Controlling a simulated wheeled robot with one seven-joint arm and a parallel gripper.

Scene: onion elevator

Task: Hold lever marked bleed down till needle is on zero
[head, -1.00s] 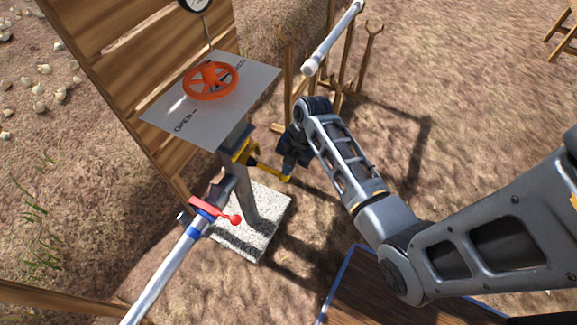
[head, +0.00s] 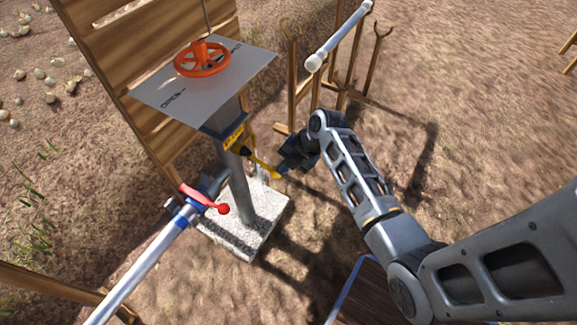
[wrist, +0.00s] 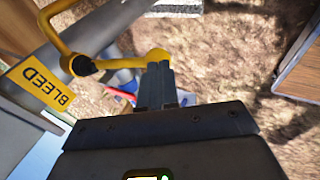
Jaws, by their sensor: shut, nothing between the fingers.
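The yellow bleed lever (head: 262,165) sticks out from the post under the grey panel and slopes down to the right. In the wrist view the lever (wrist: 57,42) is bent, with a rounded end, beside a yellow label (wrist: 35,88) reading BLEED. My gripper (head: 283,171) is at the lever's outer end. In the wrist view its fingers (wrist: 156,68) are shut, holding nothing, and overlap the rounded end; they look to be touching it. Faint pale streaks show below the lever, perhaps spray. The gauge and needle are out of view.
An orange handwheel (head: 202,59) sits on the grey panel (head: 215,85) marked OPEN. A red-handled valve (head: 205,199) is on the pipe (head: 140,263) at lower left. The post stands on a pale block (head: 265,219). A wooden rack (head: 293,80) holds a white-ended pipe (head: 338,38) behind.

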